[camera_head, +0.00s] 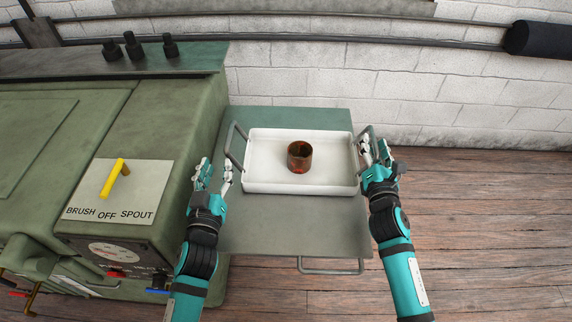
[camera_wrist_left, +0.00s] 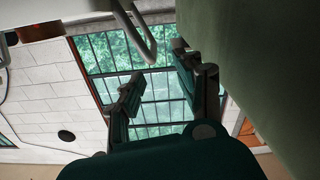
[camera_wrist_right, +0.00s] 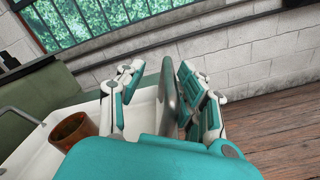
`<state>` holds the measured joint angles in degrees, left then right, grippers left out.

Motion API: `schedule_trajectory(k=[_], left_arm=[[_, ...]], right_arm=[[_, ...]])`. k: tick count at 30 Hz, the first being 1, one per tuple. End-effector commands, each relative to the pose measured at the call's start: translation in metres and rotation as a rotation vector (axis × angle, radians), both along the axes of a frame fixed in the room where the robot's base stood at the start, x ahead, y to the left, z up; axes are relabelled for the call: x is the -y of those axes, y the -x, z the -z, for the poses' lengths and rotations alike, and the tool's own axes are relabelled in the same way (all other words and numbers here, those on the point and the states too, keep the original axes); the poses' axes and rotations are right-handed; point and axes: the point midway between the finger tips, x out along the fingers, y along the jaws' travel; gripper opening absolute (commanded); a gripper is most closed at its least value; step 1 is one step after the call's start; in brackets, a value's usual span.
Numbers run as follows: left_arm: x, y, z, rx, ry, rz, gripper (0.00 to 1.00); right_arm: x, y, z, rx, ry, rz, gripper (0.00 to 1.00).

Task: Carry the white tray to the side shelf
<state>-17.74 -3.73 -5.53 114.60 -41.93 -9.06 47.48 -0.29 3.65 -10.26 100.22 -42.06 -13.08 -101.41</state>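The white tray (camera_head: 262,178) sits level on a grey-green surface (camera_head: 290,232) in the head view. It has a metal loop handle at each short side. A rusty brown ring-shaped part (camera_head: 300,157) stands inside it. My left gripper (camera_head: 214,174) is open and empty, just outside the left handle (camera_head: 236,146). In the left wrist view that handle (camera_wrist_left: 140,30) shows ahead of the parted fingers. My right gripper (camera_head: 374,152) is at the right handle. In the right wrist view this handle (camera_wrist_right: 168,95) lies between the parted fingers, nearer the right finger.
A large green machine (camera_head: 150,130) with a yellow lever (camera_head: 115,178) and a BRUSH/OFF/SPOUT plate stands close on the left. A white brick wall (camera_head: 430,95) is behind. Open wooden floor (camera_head: 485,220) lies to the right. A metal bar (camera_head: 330,271) shows at the surface's near edge.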

Motion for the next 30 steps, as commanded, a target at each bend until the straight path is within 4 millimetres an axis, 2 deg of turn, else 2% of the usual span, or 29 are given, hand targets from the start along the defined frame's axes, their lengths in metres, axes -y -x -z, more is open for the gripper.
schedule_trajectory(k=[1, 6, 13, 18, 30], left_arm=[[0.000, 0.000, 0.000, 0.000, 0.000, 0.000, 0.35], [0.000, 0.000, 0.000, 0.000, 0.000, 0.000, 0.35], [0.000, 0.000, 0.000, 0.000, 0.000, 0.000, 0.35], [0.000, 0.000, 0.000, 0.000, 0.000, 0.001, 0.35], [0.000, 0.000, 0.000, 0.000, 0.000, 0.001, 0.35]], right_arm=[[0.000, 0.013, 0.002, -0.003, 0.000, -0.001, 0.35], [0.001, 0.050, 0.001, -0.002, -0.001, 0.000, 0.35], [0.002, 0.086, 0.001, -0.001, -0.002, -0.001, 0.35], [0.003, 0.094, 0.000, 0.000, -0.001, 0.000, 0.35], [0.003, 0.094, 0.000, 0.001, -0.001, 0.001, 0.35]])
